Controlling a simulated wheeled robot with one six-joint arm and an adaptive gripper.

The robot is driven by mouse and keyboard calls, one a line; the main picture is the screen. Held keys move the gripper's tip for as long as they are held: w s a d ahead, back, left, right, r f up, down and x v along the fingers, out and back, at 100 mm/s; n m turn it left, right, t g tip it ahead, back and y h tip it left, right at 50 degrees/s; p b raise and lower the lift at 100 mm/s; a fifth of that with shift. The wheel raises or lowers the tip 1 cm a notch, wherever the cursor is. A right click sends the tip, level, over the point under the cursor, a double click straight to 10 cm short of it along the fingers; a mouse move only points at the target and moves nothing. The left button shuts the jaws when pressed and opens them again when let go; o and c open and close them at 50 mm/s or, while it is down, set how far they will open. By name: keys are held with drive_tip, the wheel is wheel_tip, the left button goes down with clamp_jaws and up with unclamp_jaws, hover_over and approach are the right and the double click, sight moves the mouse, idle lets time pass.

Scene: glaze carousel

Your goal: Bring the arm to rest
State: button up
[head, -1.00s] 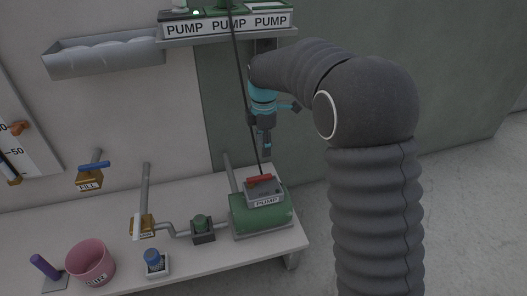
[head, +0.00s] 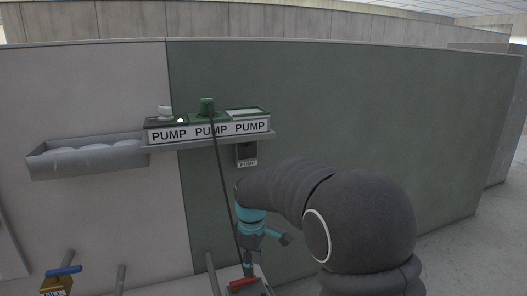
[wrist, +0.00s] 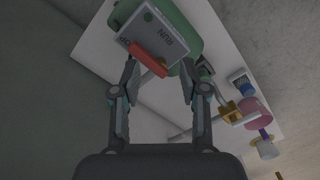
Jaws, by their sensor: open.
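My gripper (wrist: 160,72) is open and empty in the wrist view, its two fingers spread. The red lever (wrist: 149,56) of the pump's grey switch box (wrist: 166,35) shows just ahead of the fingertips, apart from them as far as I can tell. In the head view my gripper (head: 248,268) points down just above the red lever (head: 243,283); the lower part of the pump is cut off. My arm is bent over from the right.
A wall shelf (head: 262,136) with PUMP-labelled units and a green plug (head: 207,106) is behind my arm. A dark cord (head: 225,180) hangs from the plug past my gripper. A grey trough (head: 90,160) is at left. A pink bucket (wrist: 257,112) stands on the bench.

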drive_tip(key=s+d+r+m+t, duration=0.2)
drive_tip(key=s+d+r+m, duration=0.2)
drive_tip(key=s, duration=0.5)
drive_tip(key=s+d+r+m+t+p, duration=0.1)
drive_tip(key=s+d+r+m+t, duration=0.1)
drive_tip(key=s+d+r+m, duration=0.3)
drive_tip(key=s+d+r+m+t+p, duration=0.1)
drive_tip(key=s+d+r+m, duration=0.3)
drive_tip(key=s+d, duration=0.5)
drive_tip(key=s, duration=0.4)
drive_tip(key=shift+d+r+m+t, duration=0.25)
drive_tip(key=shift+d+m+t, duration=0.15)
drive_tip(key=shift+s, duration=0.1)
